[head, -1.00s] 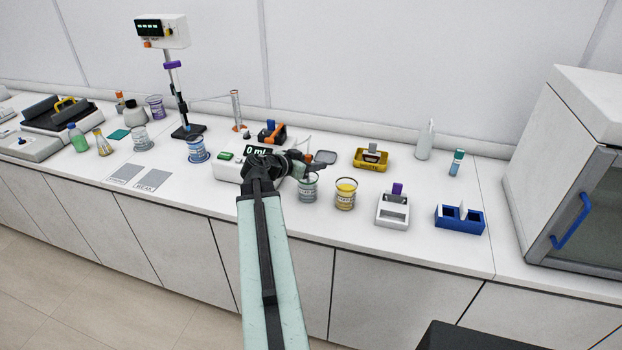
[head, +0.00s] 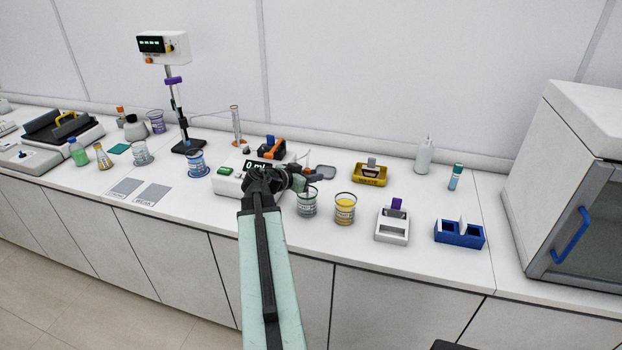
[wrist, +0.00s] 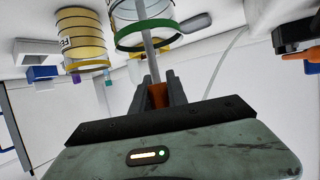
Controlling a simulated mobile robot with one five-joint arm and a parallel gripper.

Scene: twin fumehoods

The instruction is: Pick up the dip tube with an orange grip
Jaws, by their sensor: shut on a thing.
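The dip tube (wrist: 150,50) shows in the wrist view as a pale thin rod with an orange grip (wrist: 158,95). My gripper (wrist: 159,92) is shut around the orange grip. The rod runs from the grip into a clear beaker with a green band (wrist: 146,36), so its far end is seen through the glass. In the head view my gripper (head: 308,177) is just above that beaker (head: 307,205), and the arm and fingers hide most of the grip.
A beaker of yellow liquid (head: 345,210) stands close to the right. A white scale (head: 230,185) is under and left of my wrist. A yellow tray (head: 370,176), a white holder (head: 392,228) and a blue rack (head: 459,235) stand further right.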

